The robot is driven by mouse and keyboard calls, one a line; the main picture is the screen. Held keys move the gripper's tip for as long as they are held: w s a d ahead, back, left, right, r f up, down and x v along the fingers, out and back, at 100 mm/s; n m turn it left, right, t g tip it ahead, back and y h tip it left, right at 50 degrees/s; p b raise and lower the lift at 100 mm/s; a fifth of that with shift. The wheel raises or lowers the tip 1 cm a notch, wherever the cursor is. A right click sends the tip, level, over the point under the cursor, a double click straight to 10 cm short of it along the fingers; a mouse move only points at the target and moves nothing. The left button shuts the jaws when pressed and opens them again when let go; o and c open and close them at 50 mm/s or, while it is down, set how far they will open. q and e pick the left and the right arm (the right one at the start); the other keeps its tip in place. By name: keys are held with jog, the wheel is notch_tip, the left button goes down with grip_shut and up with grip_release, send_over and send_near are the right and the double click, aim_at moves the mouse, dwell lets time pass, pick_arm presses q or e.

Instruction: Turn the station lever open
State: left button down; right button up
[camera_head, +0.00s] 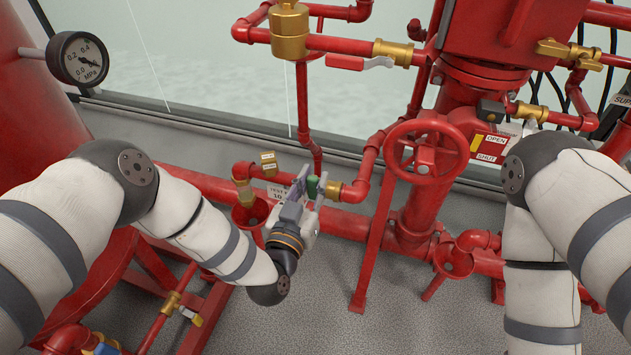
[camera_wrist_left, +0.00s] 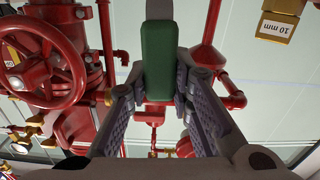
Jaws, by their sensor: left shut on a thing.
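My left gripper (camera_head: 308,192) is at the red pipework in the middle of the head view, beside a brass fitting. It is shut on a green lever grip (camera_head: 313,187). In the left wrist view the green lever grip (camera_wrist_left: 157,62) stands upright between the two fingertips, which press on its sides. The lever's pivot is largely hidden by the gripper. I cannot tell from the marking whether this is the station lever. My right arm comes in from the right, and its gripper does not show.
A red handwheel (camera_head: 424,149) stands to the right, with an OPEN/SHUT plate (camera_head: 488,147) behind it. A red-handled valve (camera_head: 365,63) and a brass valve (camera_head: 568,54) are higher up. A pressure gauge (camera_head: 80,58) is at the upper left. Red pipes crowd both sides of my left gripper.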

pick_arm(q)
jog(key=w+a+f+n+b, duration=0.1)
jog(key=a+f+n+b, duration=0.1)
jog(key=n, duration=0.3)
jog(key=a+f+n+b, duration=0.3)
jog(key=f+n+b, duration=0.1)
jog(key=n, duration=0.1)
jog(key=w+a+f+n+b, duration=0.1)
jog(key=a+f+n+b, duration=0.2)
jog(key=n, duration=0.3)
jog(key=shift+w+a, duration=0.15)
jog(key=shift+w, duration=0.15)
jog(key=shift+f+n+b, duration=0.3)
jog(key=shift+n, duration=0.2)
pick_arm(e)
jog(key=s+f+g, duration=0.2)
jog(key=s+f, duration=0.5)
jog(key=f, duration=0.2)
jog(key=shift+f+g, duration=0.2)
jog(key=shift+g, duration=0.1)
pick_arm(q)
jog(key=c, duration=1.4)
grip_release()
